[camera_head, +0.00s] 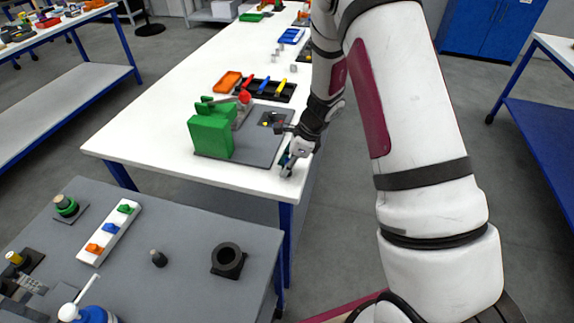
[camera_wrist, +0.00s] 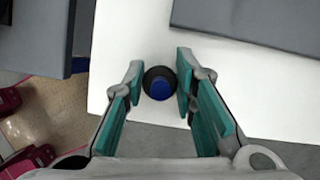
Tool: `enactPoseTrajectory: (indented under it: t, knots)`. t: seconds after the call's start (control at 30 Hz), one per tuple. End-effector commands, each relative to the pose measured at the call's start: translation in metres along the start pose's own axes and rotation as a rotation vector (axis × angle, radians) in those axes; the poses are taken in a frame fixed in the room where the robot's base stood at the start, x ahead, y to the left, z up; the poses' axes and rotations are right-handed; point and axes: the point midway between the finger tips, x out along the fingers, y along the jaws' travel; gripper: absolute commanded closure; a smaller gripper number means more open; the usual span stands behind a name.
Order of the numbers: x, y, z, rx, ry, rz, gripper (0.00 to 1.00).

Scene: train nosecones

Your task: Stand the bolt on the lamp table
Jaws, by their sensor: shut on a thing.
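My gripper (camera_head: 288,164) is at the near right corner of the long white table (camera_head: 150,148), beside the grey plate with the green block. In the wrist view my gripper (camera_wrist: 158,82) is shut on the bolt (camera_wrist: 160,86), a round dark piece with a blue top, seen end-on between the teal-lined fingers. White tabletop shows behind it; whether its foot touches the top cannot be told. In the head view the fingers mostly hide the bolt. No lamp shows clearly, so I cannot tell which table is the lamp table.
The grey plate (camera_head: 262,150) carries a green block (camera_head: 211,137). Behind it are an orange tray (camera_head: 228,82) and a black tray with coloured-handled tools. A grey table (camera_head: 190,235) in front holds a black ring (camera_head: 228,260) and a white strip (camera_head: 110,232) with coloured pieces.

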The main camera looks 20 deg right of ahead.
Motion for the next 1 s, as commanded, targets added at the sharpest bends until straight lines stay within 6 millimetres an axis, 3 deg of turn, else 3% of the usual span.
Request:
enactPoseTrajectory:
  t: [0.37,0.4,0.47,0.5,0.83,1.0]
  knots:
    - [0.004,-0.001,-0.002,0.0,0.0,-0.001,1.0]
    - [0.004,-0.001,-0.002,-0.001,0.0,-0.001,0.7]
    - [0.004,-0.001,-0.002,-0.001,0.0,-0.001,0.57]
    - [0.004,-0.001,-0.001,-0.001,0.0,-0.002,0.55]
    - [0.001,0.0,0.0,-0.002,0.0,-0.002,0.55]
    - [-0.019,-0.002,0.001,-0.003,-0.002,-0.005,0.55]
